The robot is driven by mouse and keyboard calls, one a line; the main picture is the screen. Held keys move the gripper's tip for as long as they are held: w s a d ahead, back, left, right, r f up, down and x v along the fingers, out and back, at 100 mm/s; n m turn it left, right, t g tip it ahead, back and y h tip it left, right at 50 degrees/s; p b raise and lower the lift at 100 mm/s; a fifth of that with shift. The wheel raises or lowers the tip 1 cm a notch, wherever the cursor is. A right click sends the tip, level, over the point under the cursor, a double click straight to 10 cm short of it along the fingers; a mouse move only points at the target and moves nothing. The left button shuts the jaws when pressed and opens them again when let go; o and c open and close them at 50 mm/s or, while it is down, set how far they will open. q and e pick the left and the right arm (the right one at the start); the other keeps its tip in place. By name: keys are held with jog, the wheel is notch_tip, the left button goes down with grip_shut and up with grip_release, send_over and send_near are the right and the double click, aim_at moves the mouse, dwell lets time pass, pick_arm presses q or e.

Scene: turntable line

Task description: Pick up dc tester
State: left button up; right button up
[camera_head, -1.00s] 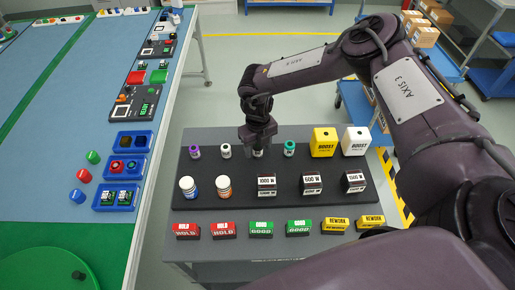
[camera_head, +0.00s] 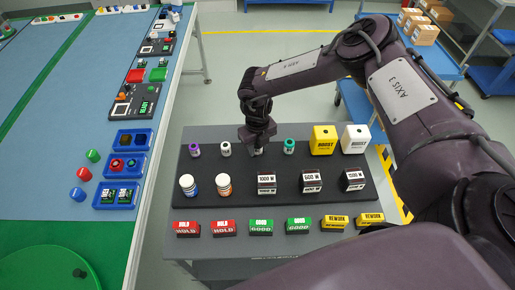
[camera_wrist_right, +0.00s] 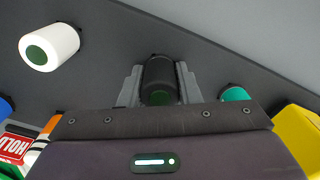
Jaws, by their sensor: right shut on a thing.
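My right gripper (camera_head: 257,149) is over the dark mat in the back row of small containers, pointing down. In the wrist view its two fingers (camera_wrist_right: 159,88) are shut on a dark cylinder (camera_wrist_right: 159,72) with a green end, held between them. In the head view the gripper mostly hides this cylinder, and only a pale bit shows below the fingers. No label on it can be read, so I cannot tell from its print that it is the dc tester. I cannot tell whether it still touches the mat. My left gripper is not in view.
Close beside the gripper stand a white container (camera_head: 226,150) and a teal-capped one (camera_head: 289,147). Yellow (camera_head: 323,141) and white (camera_head: 355,140) BOOST boxes stand to the right. Labelled dark blocks, including a 1000 W one (camera_head: 267,185), stand in front. A blue-topped bench (camera_head: 60,150) is at left.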

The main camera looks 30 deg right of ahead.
notch_tip(320, 180, up, 20)
jog(key=b, duration=0.5)
